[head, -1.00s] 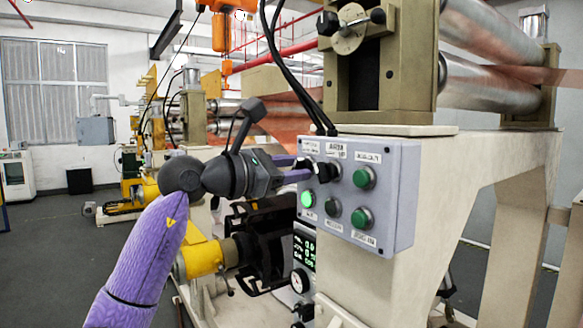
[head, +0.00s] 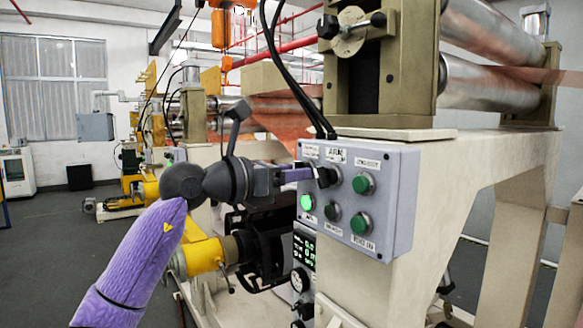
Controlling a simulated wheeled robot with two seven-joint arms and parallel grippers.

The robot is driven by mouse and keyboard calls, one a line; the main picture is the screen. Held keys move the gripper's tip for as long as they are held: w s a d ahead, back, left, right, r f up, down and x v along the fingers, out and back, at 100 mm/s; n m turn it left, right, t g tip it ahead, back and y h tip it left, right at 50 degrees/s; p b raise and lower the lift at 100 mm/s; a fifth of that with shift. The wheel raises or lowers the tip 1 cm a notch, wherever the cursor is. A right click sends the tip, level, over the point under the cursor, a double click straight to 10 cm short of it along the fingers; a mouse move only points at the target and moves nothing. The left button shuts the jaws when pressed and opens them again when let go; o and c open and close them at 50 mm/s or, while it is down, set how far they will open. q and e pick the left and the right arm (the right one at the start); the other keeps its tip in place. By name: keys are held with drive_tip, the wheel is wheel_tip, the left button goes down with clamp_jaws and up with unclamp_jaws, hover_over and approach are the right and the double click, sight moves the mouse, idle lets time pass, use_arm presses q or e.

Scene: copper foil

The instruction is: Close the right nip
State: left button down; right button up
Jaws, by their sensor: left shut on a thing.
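My left gripper (head: 312,174) is shut on the black selector knob (head: 328,177) in the upper row of the grey control box (head: 403,195). The fingers partly cover the knob, and its exact angle is hard to read. Above the box stand two shiny rollers, an upper one (head: 495,35) and a lower one (head: 490,85), with a strip of copper foil (head: 545,76) at their right end. A narrow gap seems to show between the rollers. My right gripper is not in view.
The box also carries a lit green button (head: 307,202), a dark button (head: 332,211) and green buttons (head: 362,184) close to the knob. A yellow cylinder (head: 203,257) sits below my left arm.

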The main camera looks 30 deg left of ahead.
use_arm(q)
drive_tip(key=shift+n+p, duration=0.75)
drive_tip(key=shift+n, duration=2.55)
drive_tip(key=c, duration=0.7)
unclamp_jaws()
drive_tip(key=b+v, duration=0.6)
drive_tip(key=v, duration=0.4)
